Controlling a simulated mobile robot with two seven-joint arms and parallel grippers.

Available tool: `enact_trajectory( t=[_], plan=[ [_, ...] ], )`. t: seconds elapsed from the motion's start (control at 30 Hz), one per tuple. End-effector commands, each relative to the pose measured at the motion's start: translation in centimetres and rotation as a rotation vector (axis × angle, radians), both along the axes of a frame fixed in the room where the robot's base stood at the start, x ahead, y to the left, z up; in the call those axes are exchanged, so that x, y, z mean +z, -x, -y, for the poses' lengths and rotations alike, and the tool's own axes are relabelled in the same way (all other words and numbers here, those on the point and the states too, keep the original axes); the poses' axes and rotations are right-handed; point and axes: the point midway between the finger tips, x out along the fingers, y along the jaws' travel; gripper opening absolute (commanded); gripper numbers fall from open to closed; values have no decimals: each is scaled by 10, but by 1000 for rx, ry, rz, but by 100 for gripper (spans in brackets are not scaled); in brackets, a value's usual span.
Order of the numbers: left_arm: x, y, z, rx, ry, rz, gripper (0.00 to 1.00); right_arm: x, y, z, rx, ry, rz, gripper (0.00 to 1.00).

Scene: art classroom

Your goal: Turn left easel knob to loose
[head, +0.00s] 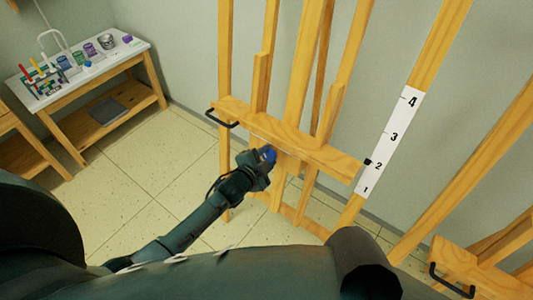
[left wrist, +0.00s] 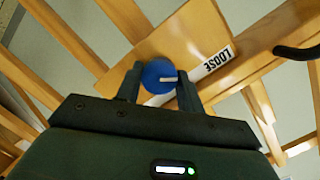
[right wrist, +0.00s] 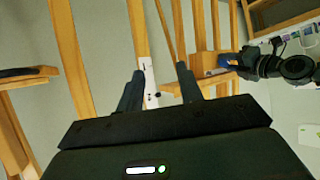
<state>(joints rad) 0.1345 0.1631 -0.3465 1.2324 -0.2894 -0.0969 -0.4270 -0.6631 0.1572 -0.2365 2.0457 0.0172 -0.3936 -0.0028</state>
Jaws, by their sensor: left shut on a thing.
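The left easel (head: 325,152) is wooden, with a wide crossbar and a blue round knob (head: 269,156) at its front. My left gripper (head: 262,160) reaches it from below. In the left wrist view the knob (left wrist: 157,74) sits between both fingers, which are shut on it. A white line on the knob points right in that view. A white label reading LOOSE (left wrist: 217,61) is to the right of the knob; other label text is hidden behind the finger. My right gripper (right wrist: 160,72) is open and empty, with part of an easel behind it.
A black handle (head: 222,119) sticks out at the crossbar's left end. A white scale strip numbered 1 to 4 (head: 391,140) is on a right-hand post. Another easel (head: 475,268) stands at the lower right. A table (head: 130,52) with art supplies is at the back left.

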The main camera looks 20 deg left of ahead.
Motion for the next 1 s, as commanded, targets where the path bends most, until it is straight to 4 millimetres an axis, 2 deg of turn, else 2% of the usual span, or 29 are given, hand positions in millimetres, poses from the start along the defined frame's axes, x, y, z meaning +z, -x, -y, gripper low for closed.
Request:
enact_trajectory(
  t=[0.3,0.83,0.87,1.0],
  plan=[
    [2,-1,-1,18,102,-34,15,2,0,7,-13,12,-14,36],
    [1,-1,0,22,122,-40,15,-2,2,5,-14,9,-25,36],
    [1,-1,0,22,122,-40,40,-2,2,5,-14,9,-25,36],
    [1,-1,0,23,121,-41,51,-1,2,4,-14,8,-23,36]
  ],
)
